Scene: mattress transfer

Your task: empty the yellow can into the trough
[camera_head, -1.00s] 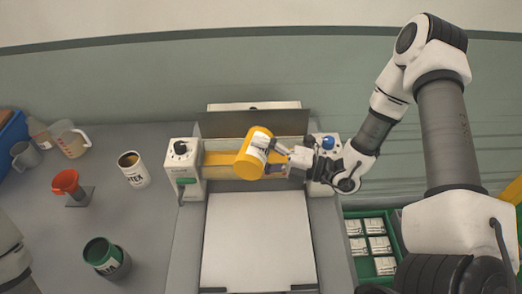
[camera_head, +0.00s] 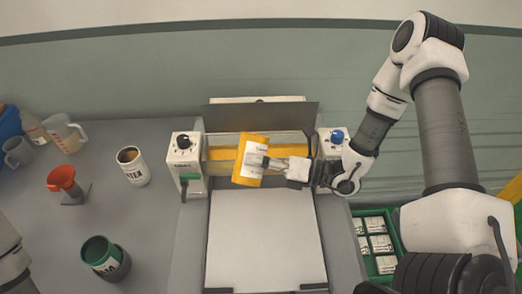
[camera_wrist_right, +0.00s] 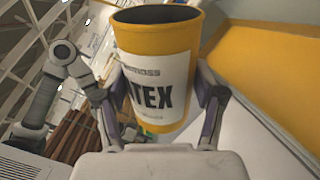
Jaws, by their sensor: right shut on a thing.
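The yellow can (camera_head: 241,160) has a white label and lies tipped on its side over the trough (camera_head: 223,141) in the head view. My right gripper (camera_head: 270,162) is shut on the can's labelled side. The right wrist view shows the can (camera_wrist_right: 145,30) between both fingers (camera_wrist_right: 160,112), its dark open mouth at the top of that picture. The trough lies between two knobbed end units and shows yellow inside. I cannot see whether anything is pouring out or is left in the can. My left gripper is out of view.
A white flat sheet (camera_head: 265,235) lies in front of the trough. A green crate (camera_head: 398,240) with several boxes is at right.

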